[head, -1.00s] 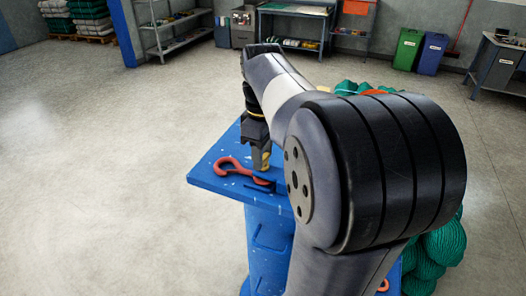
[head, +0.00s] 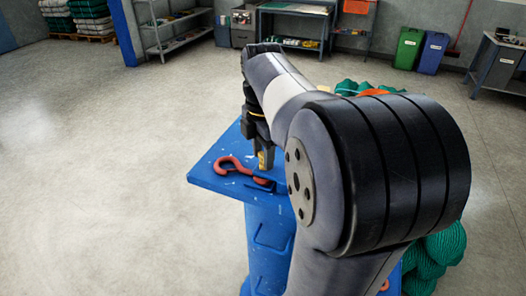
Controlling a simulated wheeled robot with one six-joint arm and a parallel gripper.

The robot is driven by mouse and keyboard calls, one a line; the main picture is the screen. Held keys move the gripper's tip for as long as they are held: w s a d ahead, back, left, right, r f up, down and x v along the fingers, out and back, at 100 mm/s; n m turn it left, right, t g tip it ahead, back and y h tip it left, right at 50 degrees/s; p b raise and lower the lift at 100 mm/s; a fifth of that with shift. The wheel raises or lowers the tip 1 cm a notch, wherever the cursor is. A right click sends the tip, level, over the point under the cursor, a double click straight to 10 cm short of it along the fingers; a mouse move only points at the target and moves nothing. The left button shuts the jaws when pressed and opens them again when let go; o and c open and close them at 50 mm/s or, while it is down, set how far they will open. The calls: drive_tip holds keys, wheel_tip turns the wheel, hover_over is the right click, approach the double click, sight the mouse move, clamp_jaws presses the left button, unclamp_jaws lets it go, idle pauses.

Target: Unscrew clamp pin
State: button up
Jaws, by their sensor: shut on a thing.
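My gripper (head: 265,160) is at the blue bench top (head: 208,177), pointing down, just right of a red hook-shaped piece (head: 232,165). A dark blue bracket or clamp (head: 262,187) lies at the red piece's right end, below the fingertips. My own arm covers the right part of the bench.
Green netting (head: 436,254) is heaped right of the bench, partly behind my arm. Open floor (head: 90,190) lies to the left. Shelving (head: 170,25), a workbench (head: 295,12), and green (head: 409,48) and blue bins (head: 432,53) stand far back.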

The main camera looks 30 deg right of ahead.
drive_tip(key=n, duration=0.6)
drive_tip(key=shift+s+f, duration=0.15)
drive_tip(key=shift+f, duration=0.05)
drive_tip(key=n, duration=0.5)
drive_tip(key=shift+n, duration=0.4)
drive_tip(key=shift+s, duration=0.1)
drive_tip(key=o, duration=1)
drive_tip(key=shift+r, duration=0.1)
wheel_tip(320, 180, up, 11)
drive_tip(key=shift+b, duration=0.35)
drive_tip(key=shift+c, duration=0.4)
